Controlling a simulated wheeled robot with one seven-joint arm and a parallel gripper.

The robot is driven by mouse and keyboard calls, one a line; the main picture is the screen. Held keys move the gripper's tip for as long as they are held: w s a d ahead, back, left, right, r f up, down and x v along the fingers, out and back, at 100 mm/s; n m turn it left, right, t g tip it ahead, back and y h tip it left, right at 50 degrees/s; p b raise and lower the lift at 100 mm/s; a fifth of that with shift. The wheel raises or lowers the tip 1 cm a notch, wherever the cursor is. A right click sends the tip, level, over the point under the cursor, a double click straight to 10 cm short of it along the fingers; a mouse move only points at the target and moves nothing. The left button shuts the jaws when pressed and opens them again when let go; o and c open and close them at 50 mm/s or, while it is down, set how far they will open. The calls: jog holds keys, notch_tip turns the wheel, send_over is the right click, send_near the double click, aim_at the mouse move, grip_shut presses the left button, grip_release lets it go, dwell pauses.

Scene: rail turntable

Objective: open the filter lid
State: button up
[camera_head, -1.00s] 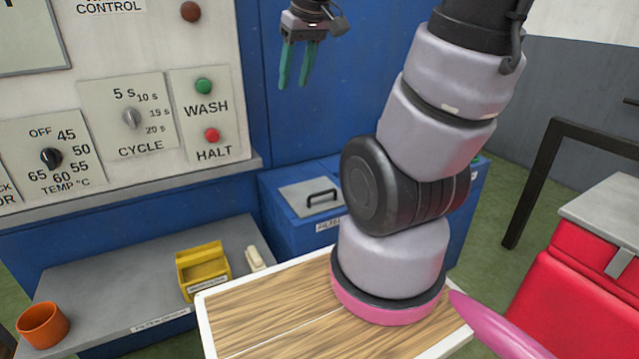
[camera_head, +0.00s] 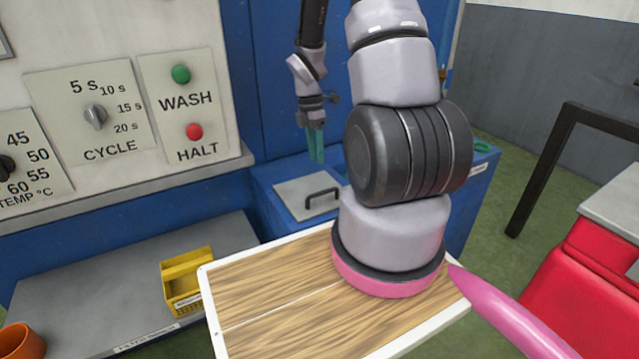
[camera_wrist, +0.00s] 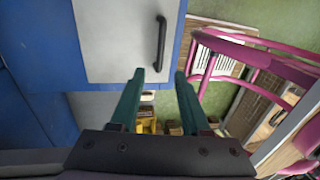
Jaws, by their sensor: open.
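The filter lid (camera_head: 300,197) is a flat grey plate with a black bar handle (camera_head: 322,197), set in the top of a blue housing. It lies flat and closed. My gripper (camera_head: 316,158), with teal fingers pointing down, is above the lid near the handle and apart from it. In the wrist view the lid (camera_wrist: 115,40) fills the upper middle, and its handle (camera_wrist: 160,45) lies beyond the fingertips. My gripper (camera_wrist: 158,75) is open, with nothing between its fingers.
A control panel (camera_head: 110,110) with WASH and HALT buttons stands at left. A yellow bin (camera_head: 188,280) and an orange cup (camera_head: 20,342) are on the grey shelf (camera_head: 95,300). A red cabinet (camera_head: 575,310) and a dark frame (camera_head: 545,170) stand at right.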

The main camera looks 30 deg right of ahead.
jog(key=f, duration=0.3)
jog(key=s+f, duration=0.1)
jog(key=f, duration=0.2)
jog(key=s+f, duration=0.1)
jog(key=f, duration=0.3)
grip_shut()
dwell(1.3)
